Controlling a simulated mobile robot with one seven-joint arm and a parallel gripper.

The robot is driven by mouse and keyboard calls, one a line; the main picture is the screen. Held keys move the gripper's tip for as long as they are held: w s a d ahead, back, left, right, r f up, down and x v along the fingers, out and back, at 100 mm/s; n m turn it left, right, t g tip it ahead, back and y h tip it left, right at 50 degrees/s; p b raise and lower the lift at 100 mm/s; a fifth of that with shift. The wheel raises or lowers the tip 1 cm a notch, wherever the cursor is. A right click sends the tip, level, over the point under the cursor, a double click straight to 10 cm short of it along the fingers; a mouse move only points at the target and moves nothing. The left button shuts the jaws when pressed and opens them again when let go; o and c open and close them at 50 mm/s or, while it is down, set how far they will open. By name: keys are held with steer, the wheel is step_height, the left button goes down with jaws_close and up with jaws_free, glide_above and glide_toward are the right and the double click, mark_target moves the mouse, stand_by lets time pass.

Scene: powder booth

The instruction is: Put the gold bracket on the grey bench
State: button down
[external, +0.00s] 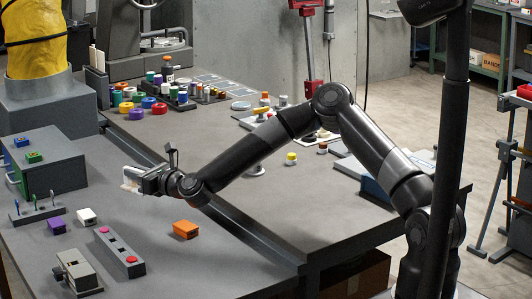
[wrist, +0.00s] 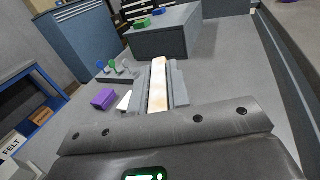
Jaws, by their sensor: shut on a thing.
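My gripper (external: 132,178) is at the end of the arm, held above the grey bench (external: 165,262) at the left. It is shut on a narrow, pale cream-to-gold piece, the gold bracket (wrist: 158,82), which sticks out between the grey fingers in the wrist view. In the external view the bracket shows only as a small light patch at the fingertips, so its full shape is hidden. The bench also shows in the wrist view (wrist: 222,80). A second grey worktop (external: 290,215) lies to the right, past a dark groove.
On the bench are an orange block (external: 186,229), a white block (external: 87,216), a purple block (external: 57,226), a button box (external: 118,250), a grey fixture (external: 78,271) and a grey cabinet (external: 58,168). Bare bench lies between the gripper and the button box.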

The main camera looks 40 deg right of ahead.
steer(key=s+d+r+n+g+y, duration=0.15)
steer(key=s+r, duration=0.25)
steer(key=s, duration=0.6)
steer(key=s+r+n+y, duration=0.1)
steer(key=s+r+y, duration=0.15)
steer(key=s, duration=0.75)
steer(key=s+d+r+n+g+y, duration=0.1)
steer(key=s+r, duration=0.4)
steer(key=s, duration=0.5)
steer(key=w+d+m+t+h, duration=0.1)
steer(key=w+d+h, duration=0.3)
steer(key=d, duration=0.8)
steer(key=w+d+m+t+h, duration=0.1)
steer(key=w+d+m+h, duration=0.3)
steer(key=d, duration=0.9)
steer(key=w+d+m+t+h, duration=0.2)
steer(key=w+d, duration=0.3)
steer(key=d, duration=0.7)
steer(key=shift+w+d+f+m+h, duration=0.25)
steer(key=shift+m+h, duration=0.2)
steer(key=shift+h, duration=0.45)
steer(key=shift+a, duration=0.1)
